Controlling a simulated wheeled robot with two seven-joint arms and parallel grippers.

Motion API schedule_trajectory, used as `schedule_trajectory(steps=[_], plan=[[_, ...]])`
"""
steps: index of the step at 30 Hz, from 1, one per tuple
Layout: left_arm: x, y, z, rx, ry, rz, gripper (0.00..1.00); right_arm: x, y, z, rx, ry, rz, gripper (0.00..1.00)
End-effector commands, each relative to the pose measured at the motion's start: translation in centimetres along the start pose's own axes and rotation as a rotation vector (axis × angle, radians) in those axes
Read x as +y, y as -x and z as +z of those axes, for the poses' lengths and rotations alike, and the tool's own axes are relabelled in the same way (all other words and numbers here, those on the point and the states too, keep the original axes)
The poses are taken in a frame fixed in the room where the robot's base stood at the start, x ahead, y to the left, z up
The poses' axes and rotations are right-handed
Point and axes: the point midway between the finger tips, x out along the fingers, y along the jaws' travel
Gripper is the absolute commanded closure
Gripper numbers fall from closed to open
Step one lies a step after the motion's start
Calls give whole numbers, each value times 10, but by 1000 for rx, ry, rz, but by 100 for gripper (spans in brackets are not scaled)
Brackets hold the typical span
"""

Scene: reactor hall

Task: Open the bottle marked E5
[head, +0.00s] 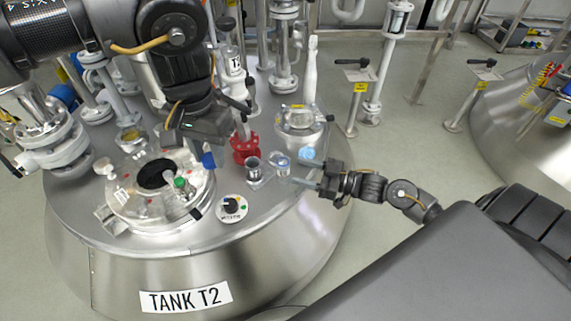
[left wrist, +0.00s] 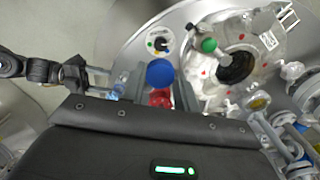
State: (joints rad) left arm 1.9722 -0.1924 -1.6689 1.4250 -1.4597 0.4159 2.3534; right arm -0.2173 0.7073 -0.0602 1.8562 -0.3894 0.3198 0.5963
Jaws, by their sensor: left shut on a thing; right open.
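My left gripper (head: 205,148) is shut on a blue cap (head: 208,160) above the tank lid. In the left wrist view the blue cap (left wrist: 160,72) sits between the two fingers. I see no bottle under it in the head view. A clear glass vessel (head: 253,170) stands on the tank top, and another clear vessel (head: 280,160) stands to its right. I can read no E5 mark on either. My right gripper (head: 298,171) is open, its fingers pointing left close by the right-hand vessel. I cannot tell whether they touch it.
The tank (head: 160,265) is marked TANK T2. A round clear hatch (head: 125,185) with a green-topped item (head: 180,183) lies at left. A red flanged fitting (head: 243,150) stands behind the vessels. A round dial plate (head: 232,208) is in front.

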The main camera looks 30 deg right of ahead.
Motion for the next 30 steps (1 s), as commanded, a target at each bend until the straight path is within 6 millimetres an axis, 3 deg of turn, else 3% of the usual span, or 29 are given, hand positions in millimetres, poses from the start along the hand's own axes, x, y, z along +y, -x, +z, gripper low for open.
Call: schedule_trajectory(steps=[3, 9, 16, 20, 23, 26, 30], plan=[[0, 7, 0, 0, 0, 0, 97, -1, 22, -1, -4, -1, -1, 44], [0, 10, 0, 0, 0, 0, 97, 0, 40, 0, -1, 0, -1, 44], [0, 10, 0, 0, 0, 0, 97, -4, 41, -2, 14, 2, -4, 44], [0, 10, 0, 0, 0, 0, 97, -29, 29, -15, 97, 15, -23, 44], [0, 10, 0, 0, 0, 0, 97, -63, 14, -40, 231, 39, -39, 44], [0, 10, 0, 0, -1, 0, 97, -104, 1, -79, 414, 74, -37, 44], [0, 10, 0, 0, 0, 0, 97, -153, -2, -146, 696, 131, 17, 44]])
